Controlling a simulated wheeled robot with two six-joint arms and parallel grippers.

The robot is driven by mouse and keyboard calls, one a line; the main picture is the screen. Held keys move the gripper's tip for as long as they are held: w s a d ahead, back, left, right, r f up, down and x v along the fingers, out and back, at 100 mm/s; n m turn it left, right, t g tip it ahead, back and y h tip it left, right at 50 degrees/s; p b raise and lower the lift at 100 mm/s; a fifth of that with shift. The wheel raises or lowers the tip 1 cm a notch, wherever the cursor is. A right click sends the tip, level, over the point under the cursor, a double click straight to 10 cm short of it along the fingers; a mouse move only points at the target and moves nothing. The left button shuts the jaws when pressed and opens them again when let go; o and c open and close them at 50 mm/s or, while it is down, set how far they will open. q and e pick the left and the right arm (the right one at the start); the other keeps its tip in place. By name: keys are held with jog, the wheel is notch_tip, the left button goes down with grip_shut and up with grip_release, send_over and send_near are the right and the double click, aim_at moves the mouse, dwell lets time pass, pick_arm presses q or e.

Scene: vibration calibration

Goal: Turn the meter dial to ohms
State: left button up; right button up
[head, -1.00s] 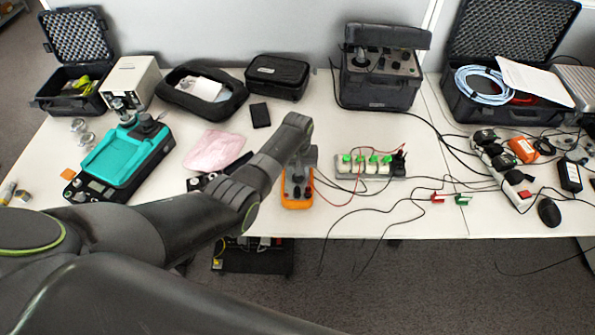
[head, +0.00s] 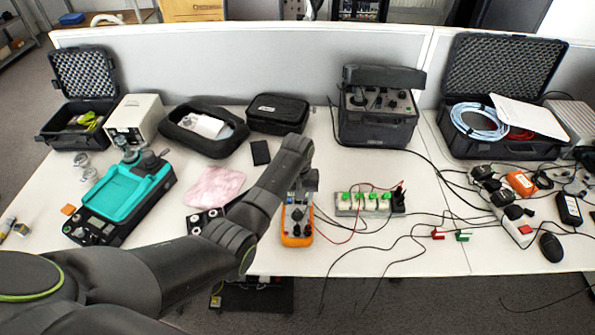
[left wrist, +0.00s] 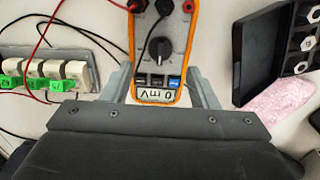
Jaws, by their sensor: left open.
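The orange meter (head: 297,238) lies near the table's front edge, partly hidden by my left arm in the head view. In the left wrist view the meter (left wrist: 138,93) is upside down, with its black round dial (left wrist: 160,47) in the middle of a grey face. Its display (left wrist: 156,95) seems to read 0 mV. Leads are plugged into its far end in that view. My left gripper (left wrist: 160,70) is open above the meter, one finger on each side, with nothing between the fingers in grip. In the head view the left gripper (head: 302,184) is mostly hidden by its own wrist.
A grey block with green-topped terminals (head: 364,203) stands right of the meter, with loose cables around it. A pink cloth (head: 214,186) and a black tray with hex parts (left wrist: 260,45) lie beside it. A teal-topped instrument (head: 125,190) stands further left.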

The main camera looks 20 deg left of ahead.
aim_at(297, 212)
pick_arm(q)
notch_tip(297, 212, up, 12)
jog(key=shift+f+b, duration=0.25)
jog(key=shift+b, duration=0.2)
